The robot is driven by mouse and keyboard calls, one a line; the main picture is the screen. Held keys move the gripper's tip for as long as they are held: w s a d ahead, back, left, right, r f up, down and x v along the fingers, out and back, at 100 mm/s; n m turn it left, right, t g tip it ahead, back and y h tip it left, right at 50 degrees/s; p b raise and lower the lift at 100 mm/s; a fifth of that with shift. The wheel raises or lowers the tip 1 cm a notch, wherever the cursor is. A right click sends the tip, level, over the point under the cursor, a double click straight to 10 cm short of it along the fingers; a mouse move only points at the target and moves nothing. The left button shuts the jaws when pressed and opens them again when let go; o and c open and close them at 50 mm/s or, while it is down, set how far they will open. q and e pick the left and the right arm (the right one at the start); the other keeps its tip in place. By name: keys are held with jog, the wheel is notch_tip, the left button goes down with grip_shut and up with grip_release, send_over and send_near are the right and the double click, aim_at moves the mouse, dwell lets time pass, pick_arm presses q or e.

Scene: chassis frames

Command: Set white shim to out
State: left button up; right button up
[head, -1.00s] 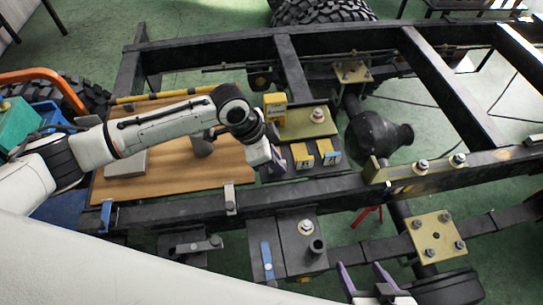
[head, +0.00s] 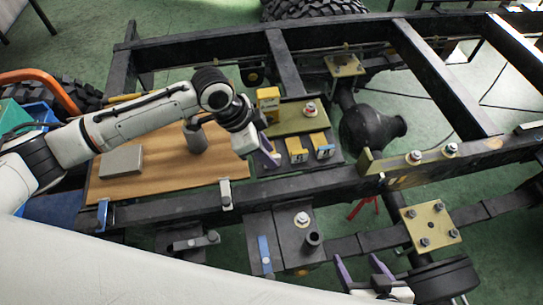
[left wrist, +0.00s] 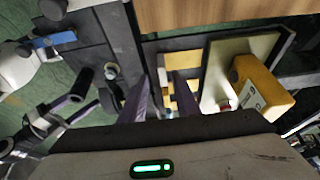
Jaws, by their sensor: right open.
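My left gripper (head: 268,152) is at the left end of the small black tray, beside two yellow blocks with light and bluish labels (head: 297,150) (head: 322,146). In the left wrist view its purple fingers (left wrist: 162,98) stand apart, with pale and yellow pieces behind and between them. I cannot tell whether they touch any piece. No piece can be made out for certain as the white shim; one white-topped lever piece (head: 226,194) stands on the near frame rail. My right gripper (head: 362,272) is open and empty at the bottom edge.
A yellow box (head: 268,103) and an olive plate with a bolt (head: 298,119) lie behind the blocks. A wooden board (head: 165,170) carries a grey block (head: 121,160) and a dark cylinder (head: 195,137). The black frame rail (head: 330,181) runs along the near side. A blue lever (head: 264,252) is near the front.

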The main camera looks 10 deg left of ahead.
pick_arm(q)
jog(key=v, duration=0.6)
jog(key=shift+a+r, duration=0.2)
jog(key=shift+r, duration=0.1)
pick_arm(e)
jog(key=shift+s, duration=0.15)
pick_arm(q)
jog(key=shift+s, duration=0.2)
